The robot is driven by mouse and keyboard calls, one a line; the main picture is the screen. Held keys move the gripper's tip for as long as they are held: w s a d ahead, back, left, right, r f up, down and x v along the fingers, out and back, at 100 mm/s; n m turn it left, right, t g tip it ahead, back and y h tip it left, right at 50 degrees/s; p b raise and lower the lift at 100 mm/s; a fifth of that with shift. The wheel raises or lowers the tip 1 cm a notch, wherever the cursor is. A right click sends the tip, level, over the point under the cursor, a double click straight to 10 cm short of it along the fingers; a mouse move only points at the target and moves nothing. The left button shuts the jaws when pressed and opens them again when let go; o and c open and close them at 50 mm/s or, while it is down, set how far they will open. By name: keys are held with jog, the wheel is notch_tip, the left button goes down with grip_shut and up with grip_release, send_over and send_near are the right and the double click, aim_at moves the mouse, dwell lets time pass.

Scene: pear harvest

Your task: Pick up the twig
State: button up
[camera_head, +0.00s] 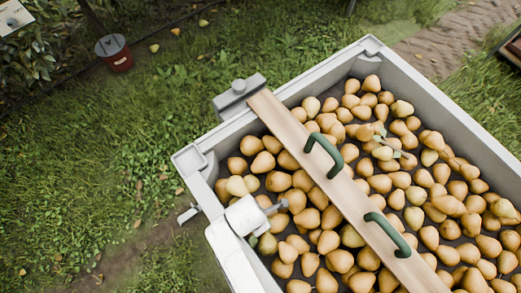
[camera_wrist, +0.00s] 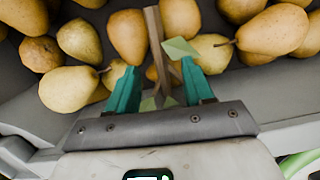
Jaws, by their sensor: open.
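The twig (camera_wrist: 153,30) is a thin brown stick with pale green leaves, seen in the wrist view. It lies among pears by the grey inner wall of the bin, pointing away from me. My gripper (camera_wrist: 158,68) is open, with its two teal fingers on either side of the twig's near part. I cannot tell whether a finger touches it. One leaf (camera_wrist: 180,48) overlaps the right fingertip. In the head view, my white arm end hides the fingers, and a green leaf (camera_head: 253,240) shows beside it. Another leafy sprig (camera_head: 386,141) lies on the pears further right.
The grey bin (camera_head: 290,97) is full of yellow-brown pears. A wooden plank (camera_head: 345,190) with two green handles lies across it, right of my arm. A grey box (camera_head: 238,95) sits at the bin's outer side. A red bucket (camera_head: 117,58) stands on the grass.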

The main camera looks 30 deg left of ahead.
notch_tip(320, 180, down, 4)
jog(key=shift+w+b, duration=0.15)
jog(key=shift+b, duration=0.2)
jog(key=shift+d, duration=0.1)
jog(key=shift+c, duration=0.3)
grip_shut()
